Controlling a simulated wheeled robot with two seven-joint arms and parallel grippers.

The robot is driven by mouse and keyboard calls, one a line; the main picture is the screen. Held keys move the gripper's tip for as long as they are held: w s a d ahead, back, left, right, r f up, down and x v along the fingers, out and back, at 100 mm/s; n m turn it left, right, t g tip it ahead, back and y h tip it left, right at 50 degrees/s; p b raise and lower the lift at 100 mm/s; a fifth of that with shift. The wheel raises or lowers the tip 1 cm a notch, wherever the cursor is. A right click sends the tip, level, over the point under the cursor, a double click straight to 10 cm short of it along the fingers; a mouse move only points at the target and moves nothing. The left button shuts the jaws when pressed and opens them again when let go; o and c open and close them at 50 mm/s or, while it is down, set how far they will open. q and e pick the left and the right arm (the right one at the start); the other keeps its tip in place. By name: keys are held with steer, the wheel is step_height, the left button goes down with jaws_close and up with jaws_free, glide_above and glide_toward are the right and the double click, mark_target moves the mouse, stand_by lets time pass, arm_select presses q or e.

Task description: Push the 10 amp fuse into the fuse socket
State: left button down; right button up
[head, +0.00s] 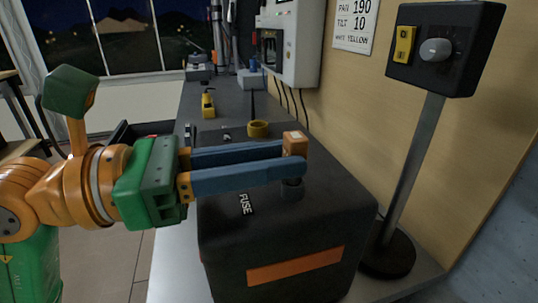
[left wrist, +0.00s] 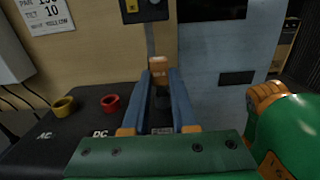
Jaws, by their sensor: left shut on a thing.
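My left gripper (head: 295,157) reaches in from the left with long blue fingers shut on the 10 amp fuse (head: 294,141), a small orange-tan block with a pale top. The fuse also shows between the fingertips in the left wrist view (left wrist: 158,68). Directly below it is the dark round fuse socket (head: 291,189) on top of a black box (head: 225,240), beside a white FUSE label (head: 246,204). The near finger covers the fuse's lower part, so I cannot tell whether it touches or enters the socket. My right gripper does not clearly show.
A yellow ring (head: 258,129) stands on the box's far part; a red one (left wrist: 110,103) shows in the left wrist view. A switch box on a post (head: 412,165) stands right of the black box. A yellow-handled item (head: 208,104) lies farther back on the bench.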

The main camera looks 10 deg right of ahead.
mark_target(199, 212)
arm_select(q)
steer(key=shift+f+b, duration=0.6)
steer(key=shift+f, duration=0.1)
arm_select(e)
steer(key=shift+f, duration=0.65)
arm_select(q)
steer(key=c, duration=0.6)
jaws_free()
arm_select(e)
steer(key=shift+a, duration=0.1)
arm_select(q)
steer(key=shift+a, duration=0.35)
steer(key=a+b, duration=0.1)
steer(key=a, duration=0.5)
steer(key=shift+s+a, duration=0.1)
steer(key=shift+a, duration=0.2)
arm_select(e)
steer(key=shift+w+d+f, duration=0.5)
steer(key=shift+d, duration=0.2)
arm_select(q)
steer(key=shift+d, duration=0.1)
